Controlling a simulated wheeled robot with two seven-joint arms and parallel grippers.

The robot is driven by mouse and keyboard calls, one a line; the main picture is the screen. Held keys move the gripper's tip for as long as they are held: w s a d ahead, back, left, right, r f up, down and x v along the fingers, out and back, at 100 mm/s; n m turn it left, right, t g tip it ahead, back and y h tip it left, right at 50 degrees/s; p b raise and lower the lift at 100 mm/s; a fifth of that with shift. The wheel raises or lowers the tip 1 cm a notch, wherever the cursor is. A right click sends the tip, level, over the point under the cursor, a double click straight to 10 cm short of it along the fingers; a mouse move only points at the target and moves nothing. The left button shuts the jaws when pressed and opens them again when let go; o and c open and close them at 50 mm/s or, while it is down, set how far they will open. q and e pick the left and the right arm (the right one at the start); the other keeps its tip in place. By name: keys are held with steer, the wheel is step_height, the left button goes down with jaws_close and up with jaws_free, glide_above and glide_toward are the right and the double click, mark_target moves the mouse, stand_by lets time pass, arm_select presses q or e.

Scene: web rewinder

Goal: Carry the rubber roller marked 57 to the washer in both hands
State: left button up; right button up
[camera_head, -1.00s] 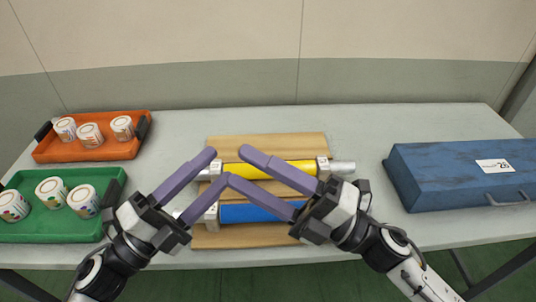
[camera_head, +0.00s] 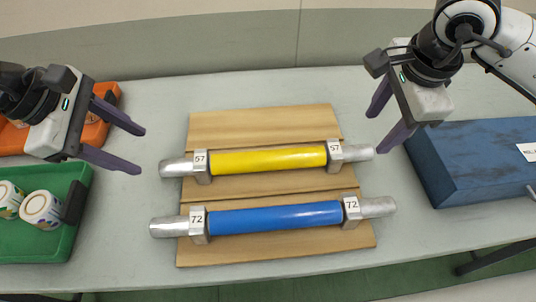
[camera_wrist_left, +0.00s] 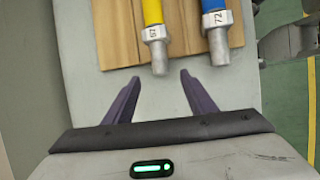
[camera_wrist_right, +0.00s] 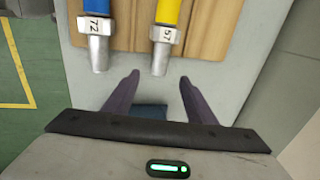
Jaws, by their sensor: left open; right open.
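The yellow roller marked 57 (camera_head: 268,159) lies across a wooden rack, with metal blocks and bare shaft ends at both sides. My left gripper (camera_head: 142,150) is open and empty, a little left of its left shaft end. That end shows in the left wrist view (camera_wrist_left: 158,58), ahead of the open fingers (camera_wrist_left: 158,90). My right gripper (camera_head: 374,134) is open, close to the right shaft end and slightly behind it. That end shows in the right wrist view (camera_wrist_right: 160,58), beyond the fingers (camera_wrist_right: 158,92). No washer can be made out.
A blue roller marked 72 (camera_head: 280,217) lies in front of the yellow one on the wooden rack (camera_head: 260,128). A blue case (camera_head: 470,160) sits at the right. A green tray (camera_head: 55,178) with cups and an orange tray (camera_head: 104,95) are at the left.

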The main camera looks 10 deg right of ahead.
mark_target(362, 148)
arm_select(q)
steer(key=x, duration=1)
steer(key=shift+d+f, duration=0.15)
steer(key=shift+d, duration=0.05)
arm_select(e)
steer(key=f, duration=0.3)
steer(key=w+f, duration=0.1)
steer(key=f, duration=0.2)
steer(key=w+f, duration=0.1)
steer(key=f, duration=0.3)
steer(key=shift+a+f, duration=0.1)
arm_select(q)
steer(key=shift+c, duration=0.2)
arm_select(e)
steer(key=shift+c, duration=0.2)
arm_select(q)
jaws_close()
arm_select(e)
jaws_close()
arm_select(q)
steer(key=shift+w, duration=0.1)
arm_select(e)
steer(key=shift+w, duration=0.1)
